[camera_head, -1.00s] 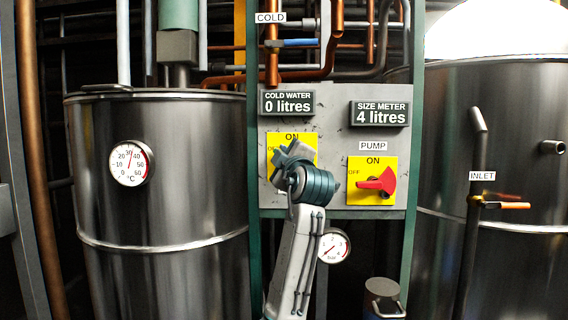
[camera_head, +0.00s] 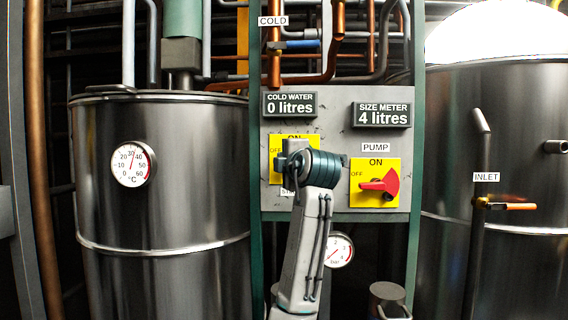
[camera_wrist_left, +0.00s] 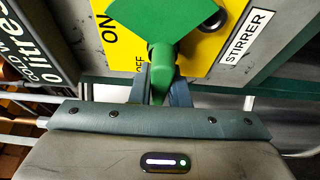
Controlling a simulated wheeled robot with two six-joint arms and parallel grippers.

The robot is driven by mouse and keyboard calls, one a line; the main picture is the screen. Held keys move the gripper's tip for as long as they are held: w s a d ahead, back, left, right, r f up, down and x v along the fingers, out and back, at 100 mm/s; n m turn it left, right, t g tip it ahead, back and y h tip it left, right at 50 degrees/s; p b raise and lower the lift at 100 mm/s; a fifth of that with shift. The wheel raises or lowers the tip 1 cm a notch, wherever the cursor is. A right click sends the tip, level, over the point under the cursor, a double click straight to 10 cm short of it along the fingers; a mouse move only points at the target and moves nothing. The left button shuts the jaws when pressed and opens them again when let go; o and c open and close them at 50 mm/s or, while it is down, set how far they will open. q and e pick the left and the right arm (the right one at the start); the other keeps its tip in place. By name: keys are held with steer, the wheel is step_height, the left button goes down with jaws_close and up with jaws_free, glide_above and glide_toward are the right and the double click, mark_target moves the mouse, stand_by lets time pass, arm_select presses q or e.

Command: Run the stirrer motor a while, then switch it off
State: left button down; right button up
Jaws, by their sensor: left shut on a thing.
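The stirrer switch has a green knob (camera_wrist_left: 165,20) on a yellow plate (camera_wrist_left: 215,50), with the STIRRER label (camera_wrist_left: 245,37) beside it in the left wrist view. Its narrow handle points to the OFF side. My left gripper (camera_wrist_left: 161,90) is shut on this handle, one finger on each side. In the head view my left gripper (camera_head: 291,160) and wrist cover most of the yellow stirrer plate (camera_head: 310,142), and the knob is hidden there. My right gripper is not in view.
The pump switch (camera_head: 378,185), with a red handle pointing to OFF, sits close to the right of my wrist. Displays read cold water 0 litres (camera_head: 290,105) and size meter 4 litres (camera_head: 382,115). Steel tanks stand at left (camera_head: 190,190) and right (camera_head: 520,140).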

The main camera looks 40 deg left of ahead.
arm_select(q)
steer(key=shift+f, duration=0.1)
steer(key=c, duration=1.4)
jaws_free()
steer(key=v, duration=1)
steer(key=shift+s+d+b, duration=0.2)
steer(key=shift+d+b, duration=0.15)
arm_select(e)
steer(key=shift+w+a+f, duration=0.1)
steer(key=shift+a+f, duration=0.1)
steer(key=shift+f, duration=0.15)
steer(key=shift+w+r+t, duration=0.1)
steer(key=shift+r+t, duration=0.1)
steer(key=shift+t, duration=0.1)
